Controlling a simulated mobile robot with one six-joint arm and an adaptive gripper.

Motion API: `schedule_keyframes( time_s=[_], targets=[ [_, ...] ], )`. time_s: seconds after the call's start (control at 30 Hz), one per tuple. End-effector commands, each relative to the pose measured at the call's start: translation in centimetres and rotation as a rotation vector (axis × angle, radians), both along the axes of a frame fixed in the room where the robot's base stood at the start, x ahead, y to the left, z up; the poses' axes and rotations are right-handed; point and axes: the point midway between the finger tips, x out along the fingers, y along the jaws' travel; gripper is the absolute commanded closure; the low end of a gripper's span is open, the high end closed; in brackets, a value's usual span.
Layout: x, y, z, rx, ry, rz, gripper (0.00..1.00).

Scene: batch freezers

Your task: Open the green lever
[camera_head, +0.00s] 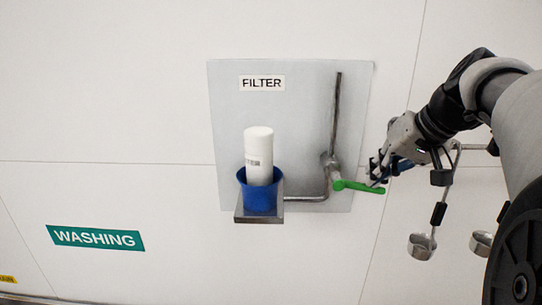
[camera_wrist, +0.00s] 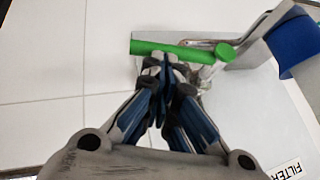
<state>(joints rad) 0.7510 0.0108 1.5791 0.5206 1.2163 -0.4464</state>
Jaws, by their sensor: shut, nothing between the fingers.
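The green lever (camera_head: 358,186) sticks out to the right from a metal valve on a pipe, on the grey filter panel (camera_head: 300,80). It lies nearly level, its free end tilted slightly down. In the wrist view the green lever (camera_wrist: 175,49) runs across just beyond my fingertips. My gripper (camera_head: 378,178) is shut and empty at the lever's free end. It also shows in the wrist view (camera_wrist: 160,65), its tips at the lever's edge; I cannot tell whether they touch it. The valve body (camera_wrist: 205,72) is partly hidden behind my fingers.
A blue cup (camera_head: 260,196) holding a white cartridge (camera_head: 259,150) stands on a metal bracket left of the lever. Metal ladles (camera_head: 421,246) hang to the right, below my arm. A WASHING sign (camera_head: 96,238) is at lower left. The wall below the lever is clear.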

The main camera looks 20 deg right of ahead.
Motion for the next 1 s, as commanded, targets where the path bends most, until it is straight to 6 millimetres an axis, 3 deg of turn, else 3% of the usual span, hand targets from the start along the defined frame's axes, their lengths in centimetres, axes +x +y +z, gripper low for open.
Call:
schedule_keyframes(
  time_s=[0.1, 0.47, 0.7, 1.0],
  targets=[
    [-0.1, -0.4, -1.3, 0.070, -0.025, -0.003, 1.00],
    [-0.1, -0.3, -4.2, 0.081, -0.027, -0.001, 1.00],
    [0.0, 0.0, -6.1, 0.396, -0.129, -0.004, 1.00],
    [0.4, 1.2, -8.1, 0.657, -0.215, -0.001, 1.00]
  ],
)
